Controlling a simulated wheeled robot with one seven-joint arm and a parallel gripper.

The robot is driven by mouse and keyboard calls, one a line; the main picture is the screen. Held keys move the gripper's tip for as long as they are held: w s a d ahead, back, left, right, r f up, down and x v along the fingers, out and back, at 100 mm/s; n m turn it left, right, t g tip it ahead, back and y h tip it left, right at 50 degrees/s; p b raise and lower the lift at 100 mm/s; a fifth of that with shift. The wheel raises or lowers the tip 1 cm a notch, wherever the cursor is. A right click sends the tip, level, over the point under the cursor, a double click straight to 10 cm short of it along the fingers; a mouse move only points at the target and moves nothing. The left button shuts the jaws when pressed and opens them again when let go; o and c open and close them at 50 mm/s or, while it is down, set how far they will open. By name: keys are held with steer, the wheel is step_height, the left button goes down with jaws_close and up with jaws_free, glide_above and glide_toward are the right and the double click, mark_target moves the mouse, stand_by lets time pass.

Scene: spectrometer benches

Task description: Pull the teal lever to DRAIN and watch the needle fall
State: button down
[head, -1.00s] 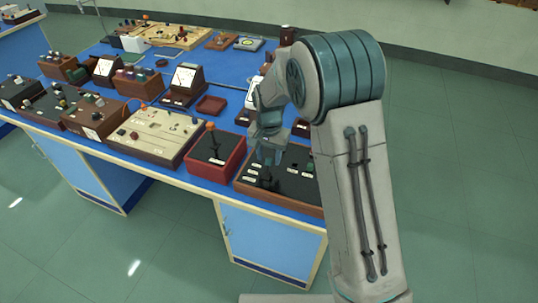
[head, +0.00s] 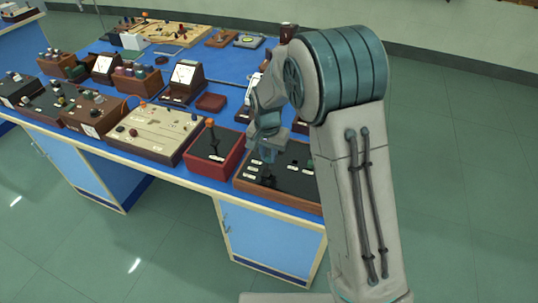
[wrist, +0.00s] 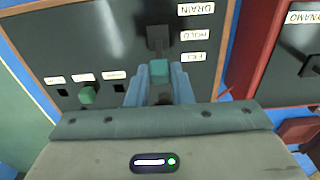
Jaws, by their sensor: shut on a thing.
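The lever panel is a wooden box with a black top (head: 292,188) at the near edge of the bench. In the wrist view its black face (wrist: 105,40) carries DRAIN (wrist: 195,8), HOLD (wrist: 195,33) and FILL (wrist: 195,57) labels beside a dark lever mount (wrist: 158,38). The lever's teal knob (wrist: 159,71) sits between the blue fingers of my gripper (wrist: 160,78), which is shut on it. In the head view my gripper (head: 267,155) reaches down over the panel and hides much of the lever. The lever's exact setting is hard to tell. No needle is readable.
A green knob (wrist: 87,95) and small labels lie on the same panel. A red box with an orange-tipped lever (head: 214,158) stands close at its left in the head view. A cream board (head: 155,132) and a meter (head: 183,78) stand further left.

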mark_target(260, 184)
steer(key=shift+s+a+f+t+h+b, duration=0.15)
steer(key=shift+s+t+b, duration=0.35)
steer(key=shift+b, duration=0.85)
steer(key=shift+s+a+t+h+b, duration=0.3)
steer(key=shift+t+b, duration=0.4)
steer(key=shift+b, duration=0.65)
steer(key=s+t+b, duration=0.1)
steer(key=t+b, duration=0.1)
steer(key=b, duration=0.3)
steer(key=shift+a+h, duration=0.15)
steer(key=shift+h, duration=0.1)
steer(key=s+t+b, duration=0.1)
steer(key=b, duration=0.5)
steer(key=t+h+b, duration=0.1)
steer(key=b, duration=0.5)
steer(key=s+a+f+t+b, duration=0.1)
steer(key=t+b, duration=0.1)
steer(key=b, duration=0.4)
steer(key=shift+s+h, duration=0.3)
steer(key=shift+s, duration=0.05)
steer(key=t+b, duration=0.1)
steer(key=b, duration=0.2)
steer(key=shift+s+b, duration=0.25)
steer(key=shift+b, duration=0.1)
steer(key=shift+s+t+h+b, duration=0.15)
steer(key=shift+t+h+b, duration=0.2)
steer(key=shift+b, duration=0.75)
steer(key=c, duration=1.3)
jaws_free()
steer(key=shift+a, duration=0.1)
